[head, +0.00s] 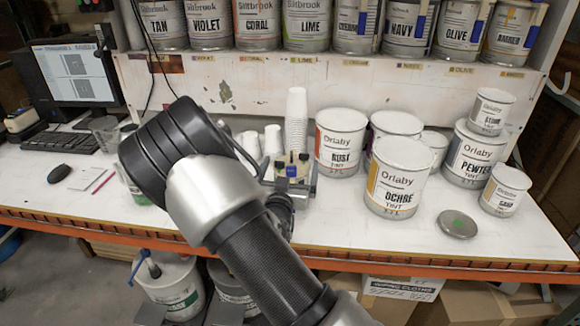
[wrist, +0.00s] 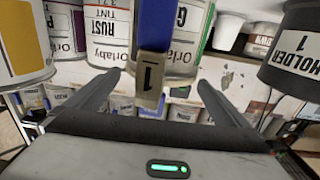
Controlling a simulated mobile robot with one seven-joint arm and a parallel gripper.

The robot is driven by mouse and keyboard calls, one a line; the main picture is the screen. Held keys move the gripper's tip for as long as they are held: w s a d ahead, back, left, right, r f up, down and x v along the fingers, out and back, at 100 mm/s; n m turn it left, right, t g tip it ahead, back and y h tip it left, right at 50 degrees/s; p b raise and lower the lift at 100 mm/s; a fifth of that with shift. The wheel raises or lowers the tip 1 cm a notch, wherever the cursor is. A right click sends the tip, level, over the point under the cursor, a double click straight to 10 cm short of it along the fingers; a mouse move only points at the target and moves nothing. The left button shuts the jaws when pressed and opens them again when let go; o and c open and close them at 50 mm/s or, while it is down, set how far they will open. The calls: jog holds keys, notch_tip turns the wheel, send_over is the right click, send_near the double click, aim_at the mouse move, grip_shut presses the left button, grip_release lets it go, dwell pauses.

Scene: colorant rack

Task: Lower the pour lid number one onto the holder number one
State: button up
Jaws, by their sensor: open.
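In the wrist view, a blue upright part with a tan block marked 1 (wrist: 150,80) stands between the spread fingers of my gripper (wrist: 159,79); it looks like part of pour lid number one. My gripper is open, with gaps on both sides of the block. The rest of the lid is out of view. Holder number one (wrist: 297,58) is a black cylinder labelled HOLDER 1, upside down at the upper right, apart from the fingers. In the head view, my gripper (head: 292,183) is small and partly hidden by my arm, near the blue piece. I cannot make out the holder there.
The Rust can (head: 341,145), Ochre can (head: 397,180) and Pewter can (head: 473,157) stand right of my gripper. Stacked white cups (head: 297,115) are behind it. A round grey disc (head: 457,223) lies near the front edge.

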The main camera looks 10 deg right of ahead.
jog(key=c, duration=1)
jog(key=shift+o, duration=1.3)
jog(key=shift+c, duration=1.3)
jog(key=shift+r, duration=0.15)
jog(key=shift+r, duration=0.35)
jog(key=shift+w+r, duration=0.1)
